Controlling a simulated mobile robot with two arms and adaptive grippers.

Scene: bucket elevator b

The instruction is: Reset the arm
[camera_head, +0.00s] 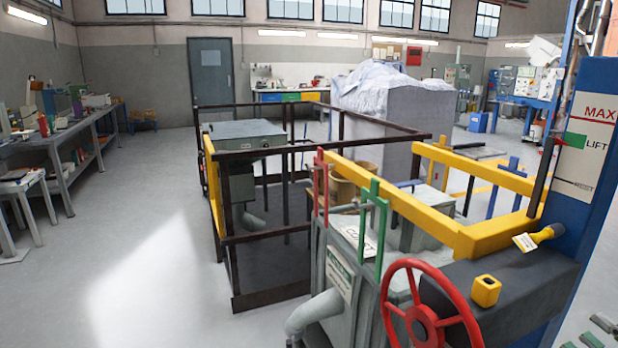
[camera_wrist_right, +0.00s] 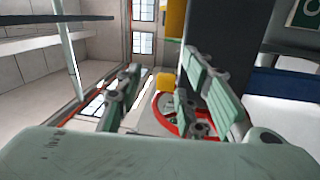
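My right gripper (camera_wrist_right: 163,68) shows in the right wrist view, its grey-green fingers spread wide apart with nothing between them. The red handwheel (camera_wrist_right: 180,118) and a yellow part (camera_wrist_right: 165,82) show beyond the fingers, not touched as far as I can see. In the head view the red handwheel (camera_head: 430,312) stands at the lower right. Beside it are a dark grey arm-like block (camera_head: 520,282), a yellow knob (camera_head: 486,291) and a yellow handle (camera_head: 541,237) with a tag. Small grey-green parts (camera_head: 605,323) show at the lower right corner; I cannot tell what they are. My left gripper is out of view.
A blue column (camera_head: 590,110) with MAX and LIFT markings rises at the right. Yellow rails (camera_head: 415,208), a green bracket (camera_head: 374,215) and a red bracket (camera_head: 322,190) stand around the machine. A dark railing (camera_head: 232,240) encloses a pit. The floor (camera_head: 150,250) at left is clear.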

